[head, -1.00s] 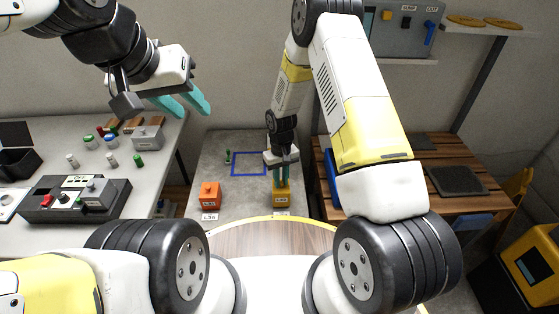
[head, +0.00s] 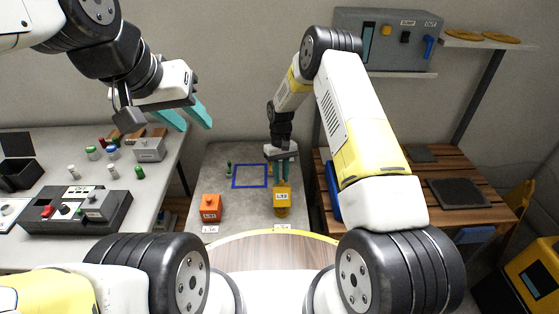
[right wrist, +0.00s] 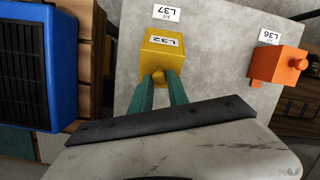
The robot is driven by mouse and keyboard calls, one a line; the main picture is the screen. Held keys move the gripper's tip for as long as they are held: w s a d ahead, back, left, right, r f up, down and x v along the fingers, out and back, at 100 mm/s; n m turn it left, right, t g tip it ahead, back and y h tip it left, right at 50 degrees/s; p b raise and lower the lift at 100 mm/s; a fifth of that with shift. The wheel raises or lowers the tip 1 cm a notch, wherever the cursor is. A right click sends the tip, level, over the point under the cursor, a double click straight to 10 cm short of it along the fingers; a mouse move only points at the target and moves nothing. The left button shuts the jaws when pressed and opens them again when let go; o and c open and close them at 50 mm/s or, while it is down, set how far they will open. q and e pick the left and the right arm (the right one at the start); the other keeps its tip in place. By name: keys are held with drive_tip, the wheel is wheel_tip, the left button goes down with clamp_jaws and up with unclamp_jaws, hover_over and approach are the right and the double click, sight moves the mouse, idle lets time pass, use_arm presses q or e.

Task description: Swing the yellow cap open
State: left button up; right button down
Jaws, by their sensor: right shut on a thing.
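The yellow cap (head: 282,198) is a box-like piece labelled L32, near the front of the grey table in the middle. My right gripper (head: 283,181) reaches down to its back side. In the right wrist view its teal fingers (right wrist: 159,88) are shut on a small round knob of the yellow cap (right wrist: 160,58). In the head view a darker yellow part shows below the labelled face; I cannot tell how far the cap is swung. My left gripper (head: 188,117) is open and empty, raised at the upper left, away from the cap.
An orange cap (head: 211,207) stands to the left of the yellow one. A blue square outline (head: 249,176) and a small green piece (head: 229,170) are behind. A left bench holds a black control box (head: 75,210). A wooden slatted table (head: 430,150) stands at the right.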

drive_tip(key=shift+w+d+f, duration=0.1)
drive_tip(key=shift+d+f, duration=0.05)
drive_tip(key=shift+d, duration=0.1)
drive_tip(key=c, duration=1.3)
unclamp_jaws()
drive_tip(key=shift+a, duration=0.1)
drive_tip(key=v, duration=0.7)
drive_tip(key=shift+w+r, duration=0.1)
drive_tip(key=shift+r, duration=0.3)
drive_tip(key=shift+r, duration=0.1)
